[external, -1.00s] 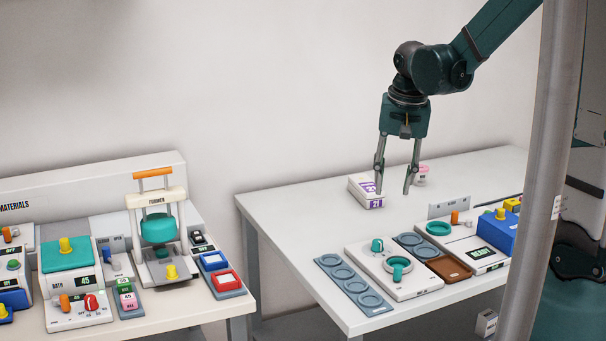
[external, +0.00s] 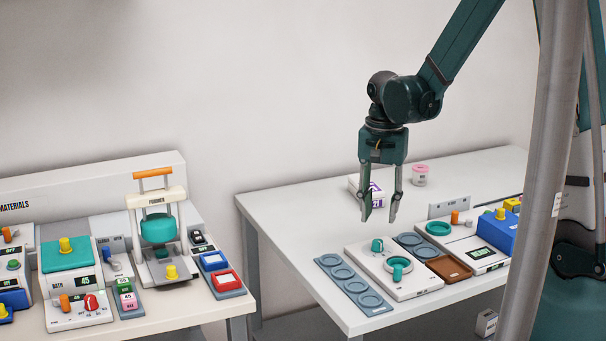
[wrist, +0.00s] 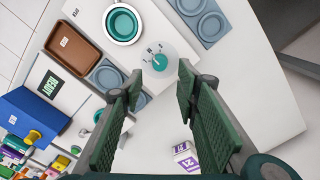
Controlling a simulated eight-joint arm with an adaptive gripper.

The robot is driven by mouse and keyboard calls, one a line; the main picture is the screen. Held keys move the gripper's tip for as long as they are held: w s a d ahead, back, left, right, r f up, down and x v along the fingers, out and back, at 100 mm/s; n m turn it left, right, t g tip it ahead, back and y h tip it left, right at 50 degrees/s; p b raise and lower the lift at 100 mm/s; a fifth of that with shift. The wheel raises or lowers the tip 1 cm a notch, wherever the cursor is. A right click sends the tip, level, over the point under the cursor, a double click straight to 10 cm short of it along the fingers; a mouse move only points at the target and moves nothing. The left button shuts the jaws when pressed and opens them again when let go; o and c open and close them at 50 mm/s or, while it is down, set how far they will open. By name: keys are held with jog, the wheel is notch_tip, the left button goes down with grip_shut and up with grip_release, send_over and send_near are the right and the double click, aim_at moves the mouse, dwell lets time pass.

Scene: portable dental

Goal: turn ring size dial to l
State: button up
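The ring size dial (external: 377,245) is a small teal knob on a white board (external: 420,283), on the right table. In the wrist view the dial (wrist: 160,62) has a pale round face with small marks around its knob, too small to read surely. My gripper (external: 380,219) is open and empty, pointing down above the dial without touching it. In the wrist view the dial shows just beyond the gap between the fingers. A round teal cup in a ring (external: 398,267) sits beside the dial on the same board.
Grey trays with round wells (external: 346,281) flank the board, with a brown tray (external: 449,268) to the right. A white and purple box (external: 354,184) and a pink-lidded jar (external: 420,175) stand behind. A blue device (external: 497,236) is further right. The table's left part is clear.

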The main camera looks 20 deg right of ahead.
aim_at(378, 241)
jog(key=shift+f, duration=0.1)
jog(key=shift+f+b, duration=0.55)
jog(key=shift+f, duration=3.25)
jog(key=shift+c, duration=0.4)
jog(key=c, duration=0.8)
